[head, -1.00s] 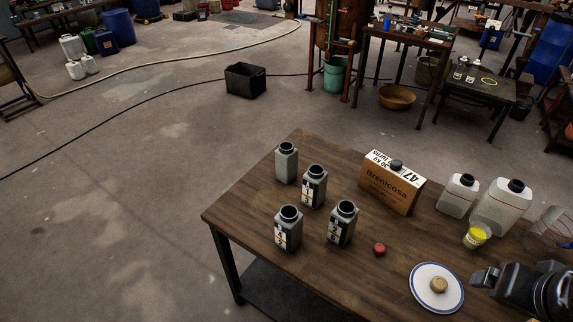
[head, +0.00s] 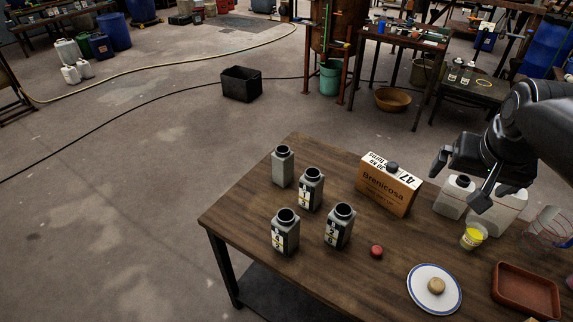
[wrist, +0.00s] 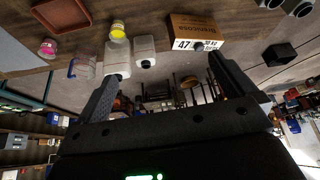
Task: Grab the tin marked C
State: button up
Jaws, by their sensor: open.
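Several grey square tins with dark open necks stand upright on the left part of the wooden table: a rear one (head: 283,168) with no label showing, a middle one (head: 311,190), a front-left one (head: 285,233) and a front-right one (head: 339,227). The last three carry black and white labels; I cannot read a C on any. My gripper (head: 459,184) is open and empty, raised over the table's right side near the white jugs, well right of the tins.
The Brenicosa carton (head: 388,187) stands between the tins and the white jugs (head: 453,197). A yellow-filled cup (head: 472,237), a red lid (head: 376,251), a plate (head: 417,290) with a round item and a red-brown tray (head: 527,292) lie nearer.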

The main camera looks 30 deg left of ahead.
jog(key=w+a+f+n, duration=0.1)
jog(key=w+a+f, duration=0.1)
jog(key=w+a, duration=0.9)
jog(key=n+g+y, duration=0.1)
jog(key=n, duration=0.2)
send_near(282, 151)
jog(key=x, duration=0.5)
jog(key=shift+s+d+f, duration=0.1)
jog(key=shift+d+f, duration=0.15)
jog(key=shift+f, duration=0.25)
jog(key=shift+w+a+x, duration=0.1)
jog(key=shift+x, duration=1.3)
jog(key=shift+w+a+x, duration=0.15)
jog(key=shift+x, duration=1.25)
jog(key=shift+r, duration=0.15)
jog(key=shift+c, duration=0.4)
jog(key=c, duration=1.4)
